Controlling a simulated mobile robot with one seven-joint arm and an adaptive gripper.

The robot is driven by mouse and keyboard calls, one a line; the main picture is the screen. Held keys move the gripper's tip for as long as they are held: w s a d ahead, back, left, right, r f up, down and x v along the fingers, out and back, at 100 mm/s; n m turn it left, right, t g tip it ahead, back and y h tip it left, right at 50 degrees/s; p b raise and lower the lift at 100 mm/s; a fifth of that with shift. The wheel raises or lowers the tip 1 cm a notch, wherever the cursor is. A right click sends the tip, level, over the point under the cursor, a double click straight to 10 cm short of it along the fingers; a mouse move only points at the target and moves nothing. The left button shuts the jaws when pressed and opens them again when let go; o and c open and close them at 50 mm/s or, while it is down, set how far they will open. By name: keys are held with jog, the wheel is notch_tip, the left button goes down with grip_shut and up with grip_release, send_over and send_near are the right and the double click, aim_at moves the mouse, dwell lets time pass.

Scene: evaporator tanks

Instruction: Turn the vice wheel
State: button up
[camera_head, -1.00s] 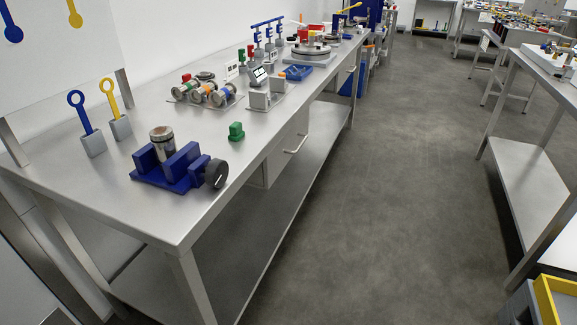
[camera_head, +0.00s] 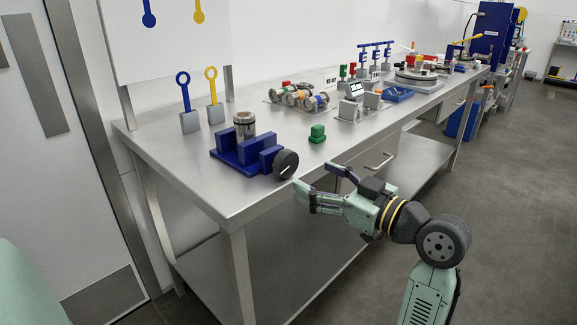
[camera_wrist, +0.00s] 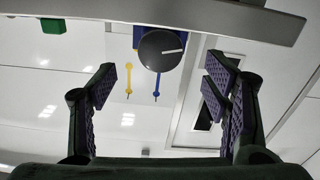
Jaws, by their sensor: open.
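The blue vice (camera_head: 247,151) stands near the front left corner of the steel bench, with a metal cylinder (camera_head: 242,123) upright between its jaws. Its dark round wheel (camera_head: 286,164) with a pale line is on the vice's right end, by the bench's front edge. My gripper (camera_head: 309,184) is open and empty, just right of and below the wheel in the head view, with its fingers pointing left toward it. In the wrist view the wheel (camera_wrist: 161,50) shows ahead, between and beyond the open fingers of my gripper (camera_wrist: 167,88). The wheel and fingers appear apart.
A green block (camera_head: 317,134) sits right of the vice. A blue key (camera_head: 186,101) and a yellow key (camera_head: 214,96) stand in grey blocks behind it. The bench's front edge (camera_head: 262,206) runs close to my gripper. Open floor lies to the right.

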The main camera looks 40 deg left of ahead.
aim_at(290, 166)
jog(key=a, duration=0.3)
jog(key=a+p, duration=0.1)
jog(key=a, duration=0.4)
jog(key=shift+w+a+p, duration=0.3)
jog(key=shift+a+p, duration=0.05)
jog(key=shift+c, duration=0.5)
jog(key=c, duration=1.1)
